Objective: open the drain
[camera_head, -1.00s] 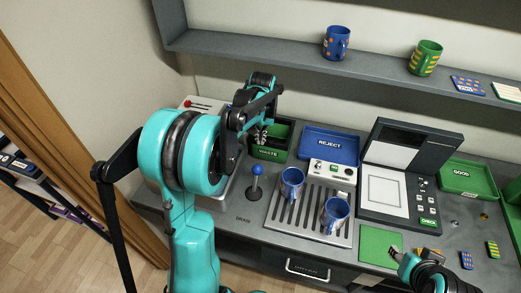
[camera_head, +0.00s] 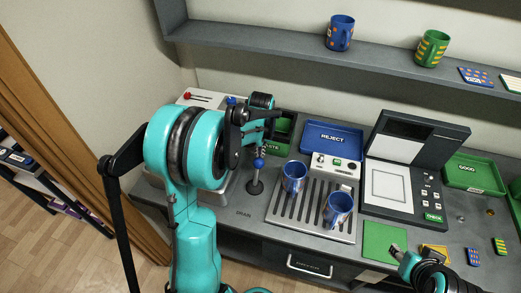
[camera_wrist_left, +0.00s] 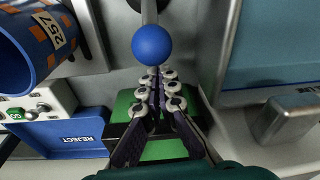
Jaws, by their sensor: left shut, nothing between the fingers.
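The drain lever is a grey stem with a blue ball knob (camera_head: 259,164), standing upright on the counter behind the DRAIN label (camera_head: 243,213). The knob also shows in the left wrist view (camera_wrist_left: 152,45). My left gripper (camera_head: 262,147) is just behind and above the knob in the head view. In the left wrist view my left gripper (camera_wrist_left: 155,78) has its fingers together and empty, with the tips right at the knob's edge. I cannot tell whether they touch it. My right gripper (camera_head: 400,253) is at the lower right, mostly hidden by its own wrist.
Two blue mugs (camera_head: 294,177) (camera_head: 338,208) stand on the slotted grate (camera_head: 289,214), right of the lever. Behind are the green waste bin (camera_head: 283,137) and blue REJECT tray (camera_head: 334,139). The checking machine (camera_head: 388,190) stands to the right. The counter around the DRAIN label is clear.

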